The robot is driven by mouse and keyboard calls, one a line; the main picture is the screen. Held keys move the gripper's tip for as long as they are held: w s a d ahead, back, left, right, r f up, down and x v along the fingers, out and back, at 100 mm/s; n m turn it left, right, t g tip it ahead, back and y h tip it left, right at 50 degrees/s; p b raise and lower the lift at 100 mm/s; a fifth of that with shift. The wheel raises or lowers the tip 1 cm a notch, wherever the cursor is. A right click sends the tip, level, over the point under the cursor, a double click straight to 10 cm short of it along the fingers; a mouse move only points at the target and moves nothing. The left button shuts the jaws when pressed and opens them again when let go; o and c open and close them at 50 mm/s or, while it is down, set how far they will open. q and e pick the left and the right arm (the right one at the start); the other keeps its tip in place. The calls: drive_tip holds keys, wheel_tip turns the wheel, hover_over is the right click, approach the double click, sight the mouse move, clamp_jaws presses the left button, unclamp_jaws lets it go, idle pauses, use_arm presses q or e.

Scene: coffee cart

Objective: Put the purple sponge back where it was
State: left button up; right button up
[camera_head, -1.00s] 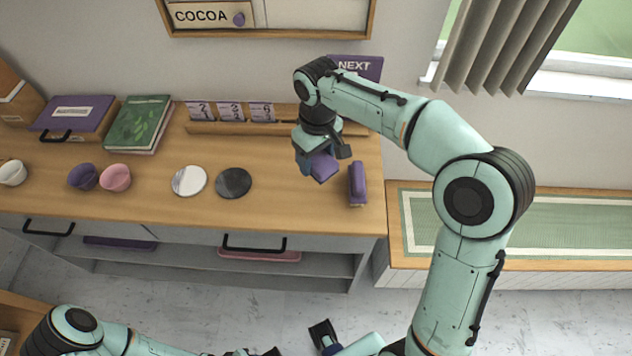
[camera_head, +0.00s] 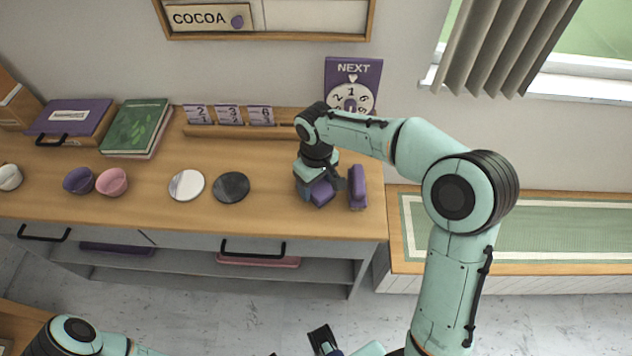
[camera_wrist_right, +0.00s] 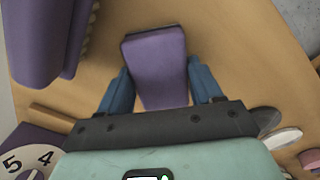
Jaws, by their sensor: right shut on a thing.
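The purple sponge (camera_head: 321,194) is a block in my right gripper (camera_head: 318,188), near the right end of the wooden counter (camera_head: 285,215). In the right wrist view the sponge (camera_wrist_right: 158,65) sits between the two blue fingers of my right gripper (camera_wrist_right: 160,88), which is shut on it. The sponge is low over the counter; I cannot tell whether it touches. My left arm is at the bottom left of the head view.
A purple brush-like block (camera_head: 357,187) stands just right of the sponge, close to the gripper. A black disc (camera_head: 231,187) and a white disc (camera_head: 187,185) lie to the left. A purple NEXT dial sign (camera_head: 352,82) and a wooden card rack (camera_head: 225,131) stand behind.

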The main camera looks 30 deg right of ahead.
sight(316, 184)
drive_tip(key=o, duration=1)
drive_tip(key=shift+c, duration=0.2)
wheel_tip(316, 184, up, 12)
drive_tip(key=p, duration=0.2)
